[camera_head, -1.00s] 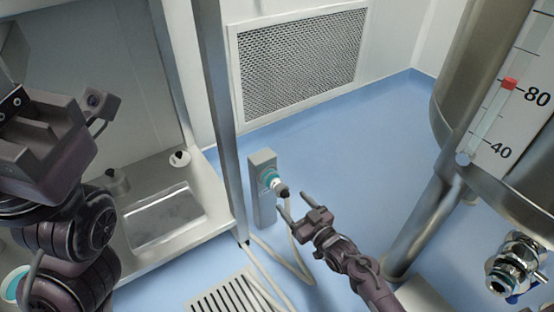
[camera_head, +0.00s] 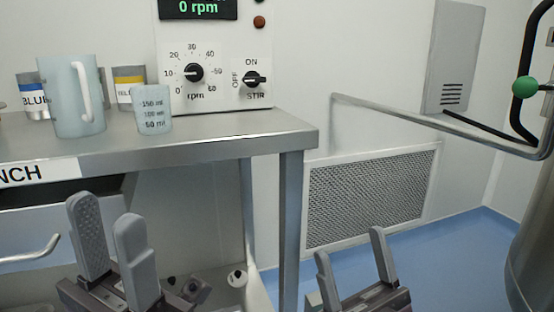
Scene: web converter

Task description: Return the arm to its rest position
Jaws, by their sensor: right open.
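My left gripper (camera_head: 106,213) stands at the lower left, in front of the bench. Its two grey fingers point up with a gap between them, and nothing is held. My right gripper (camera_head: 350,244) is at the bottom centre, in front of the wall grille and the blue floor. Its fingers point up, spread apart and empty. Both arms behind the grippers are mostly out of the frame.
A steel bench (camera_head: 225,137) carries a jug (camera_head: 68,105), a small beaker (camera_head: 152,112), labelled containers and a control box (camera_head: 222,70) reading 0 rpm. A wall grille (camera_head: 370,195) is behind. A steel vessel (camera_head: 532,255) stands at right.

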